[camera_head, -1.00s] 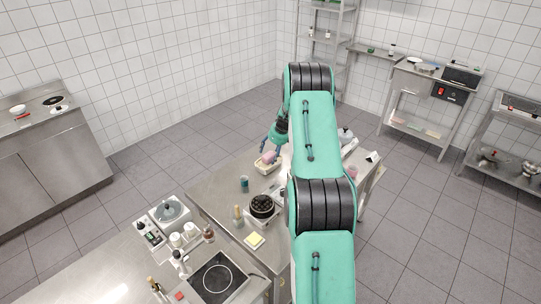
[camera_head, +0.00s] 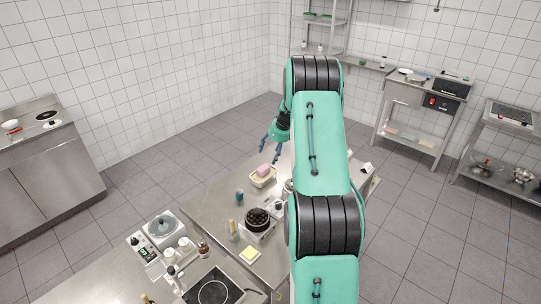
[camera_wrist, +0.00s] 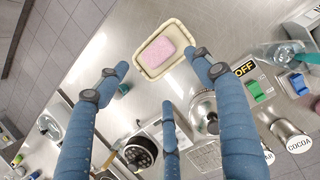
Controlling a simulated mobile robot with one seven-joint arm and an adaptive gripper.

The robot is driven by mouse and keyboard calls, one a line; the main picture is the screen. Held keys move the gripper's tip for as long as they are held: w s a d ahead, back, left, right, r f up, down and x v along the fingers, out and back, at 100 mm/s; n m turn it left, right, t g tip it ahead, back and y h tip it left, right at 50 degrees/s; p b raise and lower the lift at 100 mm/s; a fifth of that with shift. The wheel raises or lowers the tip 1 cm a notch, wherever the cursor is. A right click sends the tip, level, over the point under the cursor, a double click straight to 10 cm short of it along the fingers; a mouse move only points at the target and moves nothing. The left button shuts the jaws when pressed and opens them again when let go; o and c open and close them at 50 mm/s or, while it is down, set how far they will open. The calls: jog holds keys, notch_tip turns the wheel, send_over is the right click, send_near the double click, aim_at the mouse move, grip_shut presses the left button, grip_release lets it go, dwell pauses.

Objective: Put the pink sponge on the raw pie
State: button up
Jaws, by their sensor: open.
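The pink sponge (camera_head: 263,170) lies inside a cream, rectangular, raised-rim thing (camera_head: 254,183) on the steel table; this looks like the raw pie. In the wrist view the sponge (camera_wrist: 158,53) rests flat within the cream rim (camera_wrist: 147,69), near the top middle. My gripper (camera_head: 271,150) is above and behind them in the head view. In the wrist view its blue fingers (camera_wrist: 160,82) are spread wide and empty, apart from the sponge. My arm hides part of the table.
A cocoa jar (camera_wrist: 291,136) and a green switch (camera_wrist: 259,92) show at right in the wrist view. Bare steel surrounds the cream thing's left side.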

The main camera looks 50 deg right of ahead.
dwell(0.7)
jog(key=w+a+r+n, duration=0.1)
jog(key=a+r+n, duration=0.8)
jog(key=a+r, duration=0.9)
jog(key=s+a+r+n, duration=0.3)
jog(key=a+r+n, duration=0.15)
jog(key=a, duration=0.45)
jog(key=s+a+r+n, duration=0.3)
jog(key=a+r, duration=0.2)
jog(key=a, duration=0.5)
jog(key=s+a+r+n, duration=0.3)
jog(key=s+a+n, duration=0.2)
jog(key=s+a, duration=0.25)
jog(key=s+a+r+n, duration=0.2)
jog(key=s+a+n, duration=0.2)
jog(key=s+a, duration=0.3)
jog(key=s+a+f+n, duration=0.1)
jog(key=s+a+n, duration=0.4)
jog(key=s, duration=0.3)
jog(key=s+a+f+n+t, duration=0.1)
jog(key=s+a+n, duration=0.4)
jog(key=s, duration=0.3)
jog(key=shift+t, duration=0.3)
